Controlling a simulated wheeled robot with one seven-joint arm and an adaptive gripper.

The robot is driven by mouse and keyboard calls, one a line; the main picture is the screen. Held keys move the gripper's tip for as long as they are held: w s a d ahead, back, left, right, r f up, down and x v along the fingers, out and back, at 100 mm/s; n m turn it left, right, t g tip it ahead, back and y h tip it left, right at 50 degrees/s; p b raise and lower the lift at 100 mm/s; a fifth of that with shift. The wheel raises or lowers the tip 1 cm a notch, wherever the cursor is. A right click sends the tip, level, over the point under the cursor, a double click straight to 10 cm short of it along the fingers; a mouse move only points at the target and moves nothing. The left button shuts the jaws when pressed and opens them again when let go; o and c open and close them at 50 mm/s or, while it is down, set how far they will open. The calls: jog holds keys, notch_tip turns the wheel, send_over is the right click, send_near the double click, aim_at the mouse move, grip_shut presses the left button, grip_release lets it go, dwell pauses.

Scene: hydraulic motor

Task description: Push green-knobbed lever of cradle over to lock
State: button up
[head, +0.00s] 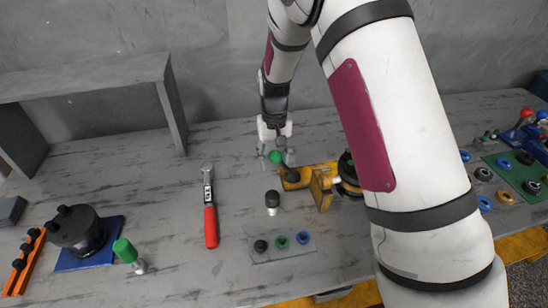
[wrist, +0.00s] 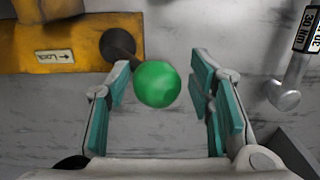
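The lever's green knob (head: 275,157) is at the left end of the yellow cradle (head: 322,190) in the head view. In the wrist view the green knob (wrist: 157,84) sits between the two teal finger pads of my gripper (wrist: 163,100), with a visible gap on each side. My gripper (head: 276,152) is open around the knob. The yellow cradle (wrist: 60,42) fills the upper left of the wrist view, with a label reading "Lock" and an arrow. A dark round pivot (wrist: 117,45) shows beside the knob. The lever's shaft is mostly hidden.
A red-handled torque wrench (head: 210,222) lies left of the cradle. A black-topped tool (head: 272,199) stands in front. A grey plate with coloured rings (head: 282,247) lies nearer. My arm hides part of the cradle's right.

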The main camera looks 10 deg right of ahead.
jog(key=shift+r+p, duration=0.85)
jog(key=shift+r, duration=2.15)
jog(key=shift+r, duration=0.15)
jog(key=s+d+r+t, duration=0.1)
jog(key=s+d+r, duration=0.1)
jog(key=s+r, duration=0.55)
jog(key=s+d+r+t, duration=0.1)
jog(key=s+r, duration=0.3)
jog(key=r, duration=0.6)
jog(key=s+d+r+t, duration=0.1)
jog(key=s+r, duration=0.1)
jog(key=s, duration=0.8)
jog(key=s+d+r+t, duration=0.2)
jog(key=s, duration=0.9)
jog(key=shift+s+r, duration=0.2)
jog(key=shift+d, duration=0.1)
